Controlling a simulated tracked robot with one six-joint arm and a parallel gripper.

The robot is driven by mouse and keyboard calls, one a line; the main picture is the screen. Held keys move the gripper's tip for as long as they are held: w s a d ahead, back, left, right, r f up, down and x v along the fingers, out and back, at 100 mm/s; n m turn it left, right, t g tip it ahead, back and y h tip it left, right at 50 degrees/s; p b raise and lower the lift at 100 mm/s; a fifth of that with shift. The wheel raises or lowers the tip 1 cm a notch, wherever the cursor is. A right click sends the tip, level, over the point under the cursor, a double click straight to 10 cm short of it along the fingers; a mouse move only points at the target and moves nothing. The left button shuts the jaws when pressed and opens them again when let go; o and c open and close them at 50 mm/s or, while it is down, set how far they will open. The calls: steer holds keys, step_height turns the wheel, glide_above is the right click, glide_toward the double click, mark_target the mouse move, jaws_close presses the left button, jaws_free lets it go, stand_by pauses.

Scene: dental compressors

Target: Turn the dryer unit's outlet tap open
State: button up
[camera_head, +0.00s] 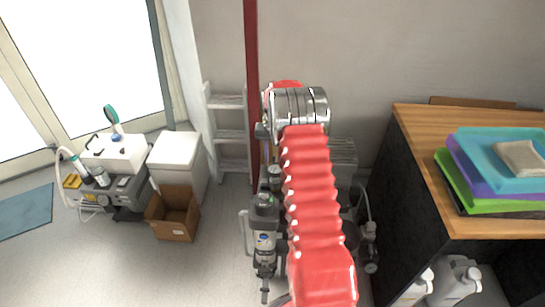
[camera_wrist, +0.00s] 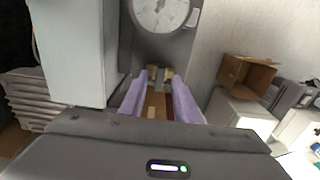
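My gripper (camera_wrist: 158,86) shows in the wrist view with two lilac fingers spread apart. A small brass-coloured fitting with a dark middle (camera_wrist: 160,74) shows between and just beyond the fingertips. It may be the outlet tap, but its handle position cannot be told. A grey unit with a round white gauge (camera_wrist: 160,12) stands just above the fingertips in that view. In the head view my red arm hides my gripper and part of the grey compressor and dryer equipment (camera_head: 264,225).
In the wrist view a white box-shaped body (camera_wrist: 72,50) is close left of the fingers. In the head view a wooden-topped counter (camera_head: 420,135) with coloured trays (camera_head: 470,195) stands right.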

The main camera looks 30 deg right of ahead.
jaws_close()
steer(key=shift+a, duration=0.15)
stand_by(0.4)
